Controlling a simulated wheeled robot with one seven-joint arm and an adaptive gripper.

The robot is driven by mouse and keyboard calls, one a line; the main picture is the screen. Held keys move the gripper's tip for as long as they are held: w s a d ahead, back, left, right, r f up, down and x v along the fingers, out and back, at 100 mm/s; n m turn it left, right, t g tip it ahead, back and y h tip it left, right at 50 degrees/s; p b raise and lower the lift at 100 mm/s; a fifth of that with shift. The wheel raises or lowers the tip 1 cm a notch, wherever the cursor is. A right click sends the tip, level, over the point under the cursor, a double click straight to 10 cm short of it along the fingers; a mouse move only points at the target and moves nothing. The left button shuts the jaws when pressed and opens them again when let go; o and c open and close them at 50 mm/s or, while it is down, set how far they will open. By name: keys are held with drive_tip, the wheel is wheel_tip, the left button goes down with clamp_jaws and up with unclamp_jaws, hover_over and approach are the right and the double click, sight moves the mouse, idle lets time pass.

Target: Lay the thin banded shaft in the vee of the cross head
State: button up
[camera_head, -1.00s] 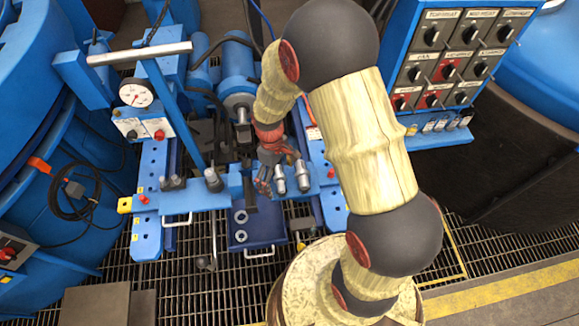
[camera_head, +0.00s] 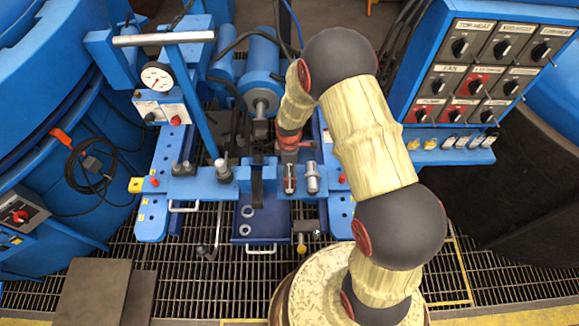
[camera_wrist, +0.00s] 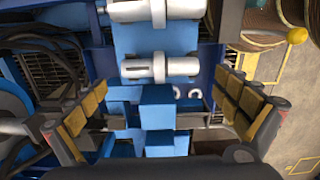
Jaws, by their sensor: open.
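Two silver banded shafts lie side by side on the blue beam at the right of the press, the left one (camera_head: 289,178) and the right one (camera_head: 312,178). In the wrist view the right one (camera_wrist: 155,11) is cut by the top edge and the left one (camera_wrist: 160,68) lies below it. In the head view my gripper (camera_head: 290,152) is over the shafts' far ends. Blue blocks (camera_wrist: 158,105), perhaps the cross head, show between the fingers; no vee is clear.
A blue tray (camera_head: 240,238) with two rings stands in front of the beam. A gauge (camera_head: 157,77) and upright posts stand at the left. The switch panel (camera_head: 470,65) is at the right. A hydraulic cylinder (camera_head: 262,75) lies behind.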

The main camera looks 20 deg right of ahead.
wheel_tip(320, 180, down, 5)
drive_tip(key=shift+r+b, duration=0.1)
drive_tip(key=shift+b, duration=0.6)
drive_tip(key=shift+c, duration=0.3)
drive_tip(key=c, duration=1.5)
drive_tip(key=shift+r, duration=0.1)
drive_tip(key=shift+r+p, duration=2.7)
drive_tip(key=shift+r, duration=1)
